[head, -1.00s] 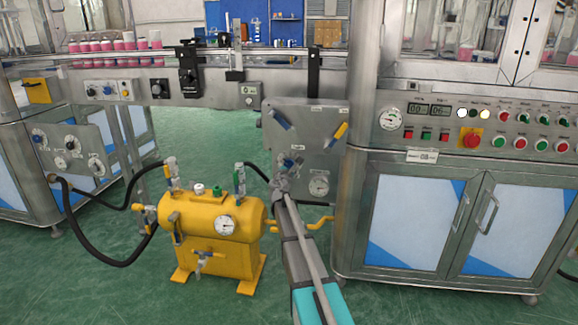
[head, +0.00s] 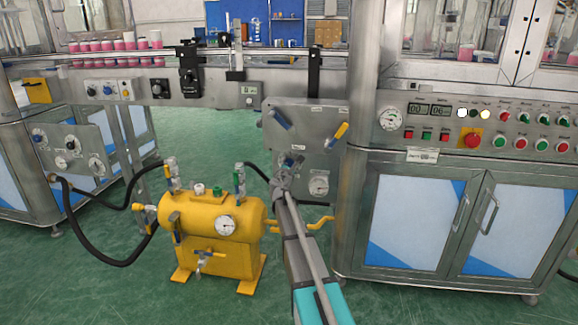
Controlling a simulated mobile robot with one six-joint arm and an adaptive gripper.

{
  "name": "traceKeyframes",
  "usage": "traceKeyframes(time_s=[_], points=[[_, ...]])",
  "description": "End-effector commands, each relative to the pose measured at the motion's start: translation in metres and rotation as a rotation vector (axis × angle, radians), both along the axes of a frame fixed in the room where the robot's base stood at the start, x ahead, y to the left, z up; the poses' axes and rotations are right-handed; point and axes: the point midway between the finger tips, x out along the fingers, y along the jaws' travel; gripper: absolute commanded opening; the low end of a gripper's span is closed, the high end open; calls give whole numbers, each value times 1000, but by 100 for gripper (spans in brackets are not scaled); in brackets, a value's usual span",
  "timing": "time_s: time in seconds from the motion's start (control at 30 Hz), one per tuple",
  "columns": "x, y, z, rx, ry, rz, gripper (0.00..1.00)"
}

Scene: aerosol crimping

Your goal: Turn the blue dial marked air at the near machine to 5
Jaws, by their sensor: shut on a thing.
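The near machine's grey steel panel (head: 318,133) stands in the middle of the head view. My gripper (head: 283,180) is up against the panel's lower left part, below a small label. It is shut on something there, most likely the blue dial. The dial and its scale are hidden behind my gripper, so its setting cannot be read.
A yellow tank (head: 215,225) with a gauge and black hoses stands on the green floor, left of my arm. A steel cabinet (head: 430,225) with a control panel (head: 480,125) is on the right. A conveyor (head: 200,58) with pink containers runs behind.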

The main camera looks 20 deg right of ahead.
Motion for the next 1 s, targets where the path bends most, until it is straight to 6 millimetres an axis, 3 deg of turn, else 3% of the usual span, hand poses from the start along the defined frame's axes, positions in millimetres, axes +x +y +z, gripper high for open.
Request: traceKeyframes(time_s=[0.47, 1.0], points=[[2, -2, 0, 79, -54, -1, 10], [2, -3, 0, 442, -301, -2, 10]])
